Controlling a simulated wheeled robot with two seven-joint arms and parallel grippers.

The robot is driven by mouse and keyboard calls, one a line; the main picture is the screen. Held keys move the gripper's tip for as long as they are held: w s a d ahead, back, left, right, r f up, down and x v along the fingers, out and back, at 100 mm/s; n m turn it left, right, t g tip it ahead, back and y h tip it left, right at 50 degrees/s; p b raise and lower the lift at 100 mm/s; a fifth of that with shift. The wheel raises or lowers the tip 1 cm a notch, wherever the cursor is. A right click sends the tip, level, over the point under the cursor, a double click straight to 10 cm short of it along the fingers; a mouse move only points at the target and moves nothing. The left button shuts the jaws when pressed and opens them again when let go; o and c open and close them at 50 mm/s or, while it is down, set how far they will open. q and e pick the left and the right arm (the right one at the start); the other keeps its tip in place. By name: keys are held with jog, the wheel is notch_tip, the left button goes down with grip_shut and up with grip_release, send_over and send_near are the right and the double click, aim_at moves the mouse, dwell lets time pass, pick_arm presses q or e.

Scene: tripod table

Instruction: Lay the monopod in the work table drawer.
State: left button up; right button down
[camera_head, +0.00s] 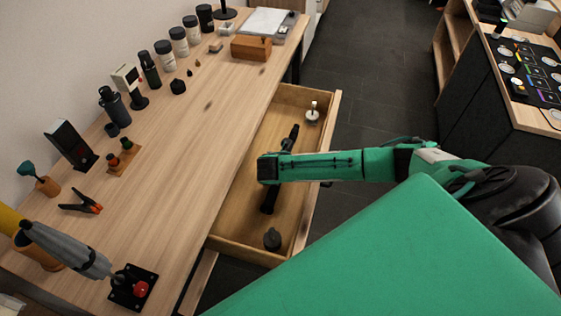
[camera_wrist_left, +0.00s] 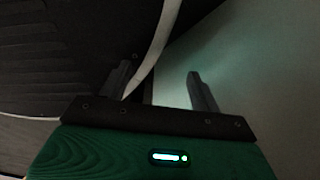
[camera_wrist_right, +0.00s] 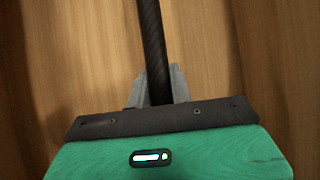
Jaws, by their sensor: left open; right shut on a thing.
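The work table drawer (camera_head: 323,142) is pulled open at the table's right side. The monopod (camera_head: 268,201), a dark slim pole, is lengthwise within the drawer's outline; my right arm covers its middle. In the right wrist view the monopod (camera_wrist_right: 151,40) shows a woven black tube running up between the fingers. My right gripper (camera_wrist_right: 155,80) is shut on it, over the wooden drawer floor. I cannot tell whether the monopod touches that floor. My left gripper (camera_wrist_left: 161,85) is open and empty in the left wrist view; it is outside the head view.
Inside the drawer, a small white-topped item (camera_head: 312,115) stands at the far end and a black knob-like piece (camera_head: 272,239) at the near end. The table (camera_head: 200,130) carries bottles, clamps and a wooden box (camera_head: 251,48) along its back and far end; its middle is clear.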

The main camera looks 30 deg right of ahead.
dwell(0.3)
jog(key=c, duration=1.2)
grip_release()
jog(key=shift+f, duration=0.1)
jog(key=shift+o, duration=0.2)
jog(key=v, duration=1.2)
jog(key=shift+s+a+r, duration=0.2)
jog(key=shift+r, duration=0.15)
jog(key=shift+s+a+r, duration=0.2)
jog(key=shift+r, duration=0.25)
